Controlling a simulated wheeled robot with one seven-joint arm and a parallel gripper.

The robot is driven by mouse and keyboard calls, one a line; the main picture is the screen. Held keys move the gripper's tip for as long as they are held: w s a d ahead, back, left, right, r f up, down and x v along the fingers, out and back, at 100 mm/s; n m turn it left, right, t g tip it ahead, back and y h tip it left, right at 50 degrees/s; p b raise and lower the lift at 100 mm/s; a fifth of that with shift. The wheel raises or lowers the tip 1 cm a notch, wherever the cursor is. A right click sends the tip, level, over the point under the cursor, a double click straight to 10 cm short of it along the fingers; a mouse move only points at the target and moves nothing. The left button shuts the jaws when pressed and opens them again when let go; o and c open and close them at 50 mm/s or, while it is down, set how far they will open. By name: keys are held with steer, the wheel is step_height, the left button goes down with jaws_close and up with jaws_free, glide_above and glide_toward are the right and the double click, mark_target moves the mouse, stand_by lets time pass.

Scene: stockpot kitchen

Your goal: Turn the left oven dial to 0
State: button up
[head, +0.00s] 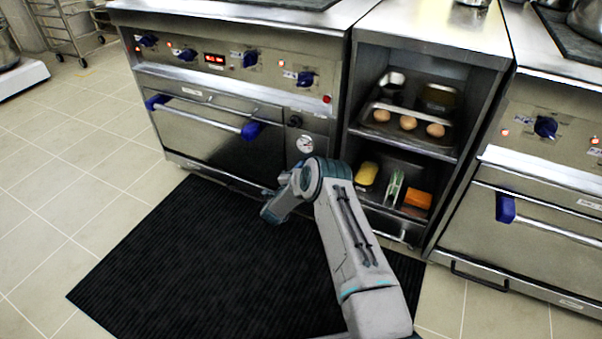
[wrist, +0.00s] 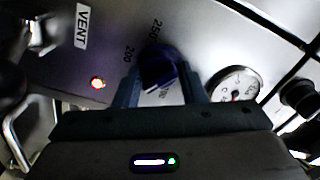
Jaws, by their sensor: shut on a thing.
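In the wrist view, my gripper (wrist: 161,78) has one finger on each side of a dark blue dial (wrist: 158,62) and is shut on it. The numbers 200 and 250 show on the panel around the dial; other marks lie partly behind it. I cannot tell which number the dial points to. In the head view, the left oven (head: 215,125) has several blue dials along its upper panel, one of them at the right end (head: 305,79). My arm reaches toward this oven, but its fingertips cannot be made out there.
A round gauge (wrist: 235,84) sits right of the dial, and a lit red lamp (wrist: 98,83) to its left. An open shelf cabinet (head: 473,52) with eggs and other food stands between two ovens. A black mat (head: 170,260) covers the floor in front.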

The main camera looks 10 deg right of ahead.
steer(key=shift+w+a+n+b, duration=0.15)
steer(key=shift+n+b, duration=1.1)
steer(key=shift+n, duration=4.95)
steer(key=shift+s+a+n+b, duration=0.2)
steer(key=shift+n+b, duration=1.05)
steer(key=shift+n, duration=4.95)
steer(key=o, duration=1)
steer(key=shift+a, duration=0.15)
steer(key=shift+d, duration=0.25)
steer(key=p+v, duration=0.4)
steer(key=v, duration=0.9)
steer(key=shift+s+a+p, duration=0.25)
steer(key=shift+a+p, duration=0.05)
steer(key=shift+p, duration=0.05)
